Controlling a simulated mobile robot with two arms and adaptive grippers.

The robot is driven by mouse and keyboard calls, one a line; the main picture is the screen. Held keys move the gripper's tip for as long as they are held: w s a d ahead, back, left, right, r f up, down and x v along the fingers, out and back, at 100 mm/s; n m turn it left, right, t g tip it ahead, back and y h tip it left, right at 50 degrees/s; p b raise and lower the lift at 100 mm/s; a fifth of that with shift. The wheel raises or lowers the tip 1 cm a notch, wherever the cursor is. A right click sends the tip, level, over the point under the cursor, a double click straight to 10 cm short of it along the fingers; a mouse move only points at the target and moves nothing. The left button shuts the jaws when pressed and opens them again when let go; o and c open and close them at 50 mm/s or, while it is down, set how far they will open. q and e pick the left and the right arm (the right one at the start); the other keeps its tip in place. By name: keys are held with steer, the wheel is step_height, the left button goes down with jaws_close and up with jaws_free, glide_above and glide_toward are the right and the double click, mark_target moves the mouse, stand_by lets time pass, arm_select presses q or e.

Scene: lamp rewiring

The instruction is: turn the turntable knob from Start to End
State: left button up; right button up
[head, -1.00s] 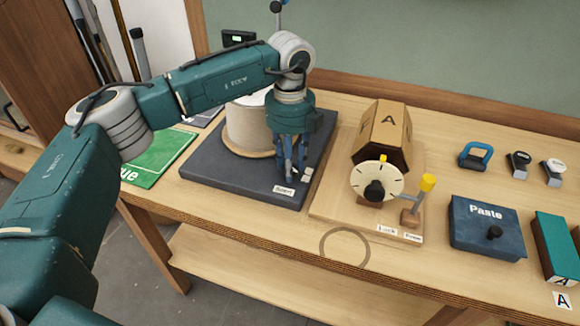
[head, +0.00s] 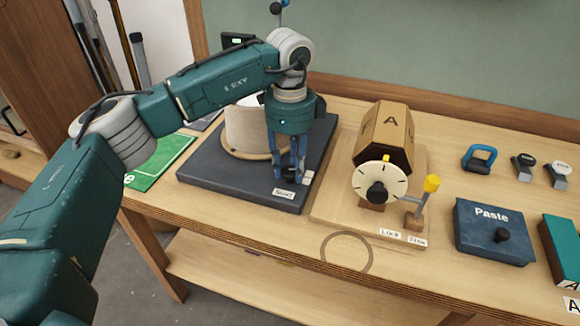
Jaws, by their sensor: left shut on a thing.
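The turntable is a dark slab base (head: 215,188) carrying a pale round drum (head: 243,128) with a light wooden rim. A small white label (head: 284,194), which seems to read Start, is on the slab's front edge. My left gripper (head: 285,176) points down over the slab's front right part, just behind this label. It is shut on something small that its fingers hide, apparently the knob. Small pale pieces (head: 307,178) lie just right of the fingers. An End label cannot be made out. My right gripper is not in view.
Right of the slab, a wooden board (head: 335,205) holds a hexagonal box marked A (head: 385,135), a dial (head: 380,182) and a yellow-tipped lever (head: 431,185). A blue Paste box (head: 490,230) and a blue clamp-like handle (head: 479,158) are farther right. A green mat (head: 160,162) lies left.

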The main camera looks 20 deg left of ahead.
mark_target(290, 170)
arm_select(q)
steer(key=shift+w+r+n, duration=0.1)
steer(key=shift+n, duration=0.6)
steer(key=o, duration=1.1)
steer(key=shift+o, duration=0.2)
step_height(290, 170, up, 12)
